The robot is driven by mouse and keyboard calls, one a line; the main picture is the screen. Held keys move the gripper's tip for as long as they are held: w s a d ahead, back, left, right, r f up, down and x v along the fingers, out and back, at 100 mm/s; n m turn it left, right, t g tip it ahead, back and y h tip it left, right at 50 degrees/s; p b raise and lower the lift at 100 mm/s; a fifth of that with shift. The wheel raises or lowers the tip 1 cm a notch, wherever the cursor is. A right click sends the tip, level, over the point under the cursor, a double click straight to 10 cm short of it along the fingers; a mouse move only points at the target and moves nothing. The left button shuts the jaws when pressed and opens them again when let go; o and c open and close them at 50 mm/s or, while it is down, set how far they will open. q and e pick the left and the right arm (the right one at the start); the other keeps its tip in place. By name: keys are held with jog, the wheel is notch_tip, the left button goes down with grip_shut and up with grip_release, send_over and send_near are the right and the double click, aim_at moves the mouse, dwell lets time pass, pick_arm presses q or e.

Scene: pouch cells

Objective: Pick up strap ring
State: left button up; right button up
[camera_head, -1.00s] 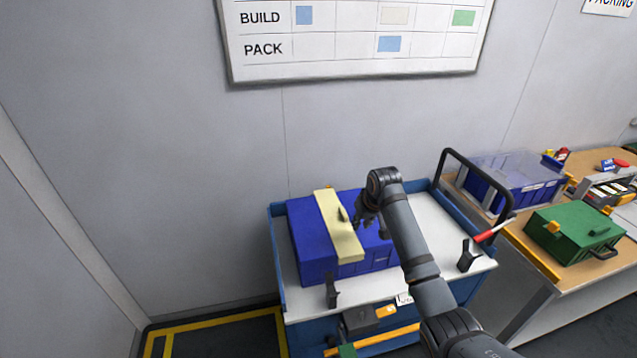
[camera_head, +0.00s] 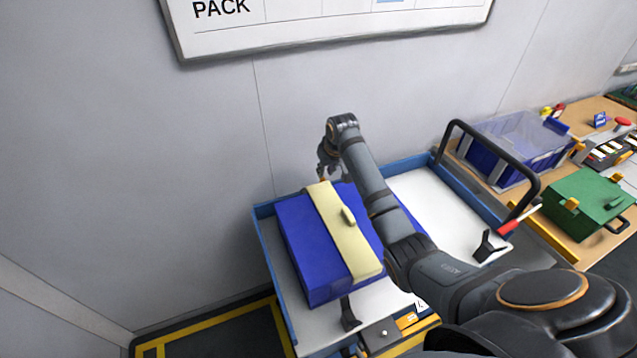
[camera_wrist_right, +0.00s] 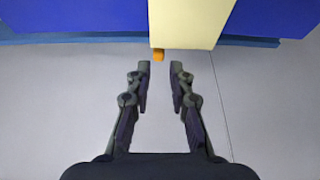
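A cream strap (camera_head: 343,232) lies across the top of a blue box (camera_head: 302,250) on a cart. In the right wrist view, the cream strap (camera_wrist_right: 184,22) runs down to a small orange piece at its end, which looks like the strap ring (camera_wrist_right: 158,55). My right gripper (camera_wrist_right: 160,68) is open, with its two fingers on either side of and just short of the ring, nothing between them. In the head view, my right gripper (camera_head: 321,174) is at the box's far edge, by the strap's far end. My left gripper is not in view.
The cart (camera_head: 425,192) has a white top, blue rims and a black handle (camera_head: 492,150). Black brackets (camera_head: 487,246) stand on it. A grey wall rises behind. To the right, a bench holds a green case (camera_head: 588,200) and a clear-lidded blue bin (camera_head: 515,140).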

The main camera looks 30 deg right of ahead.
jog(key=x, duration=0.2)
jog(key=shift+w+f, duration=0.25)
jog(key=shift+w, duration=0.15)
jog(key=shift+w+d+f, duration=0.1)
jog(key=shift+f, duration=0.15)
jog(key=p+x, duration=0.1)
jog(key=x, duration=0.2)
jog(key=shift+f, duration=0.35)
jog(key=shift+w+f, duration=0.2)
jog(key=shift+f, duration=0.25)
jog(key=shift+s+r, duration=0.1)
jog(key=c, duration=0.3)
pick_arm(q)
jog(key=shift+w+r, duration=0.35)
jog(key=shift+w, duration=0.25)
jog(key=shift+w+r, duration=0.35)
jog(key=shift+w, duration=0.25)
pick_arm(e)
grip_shut()
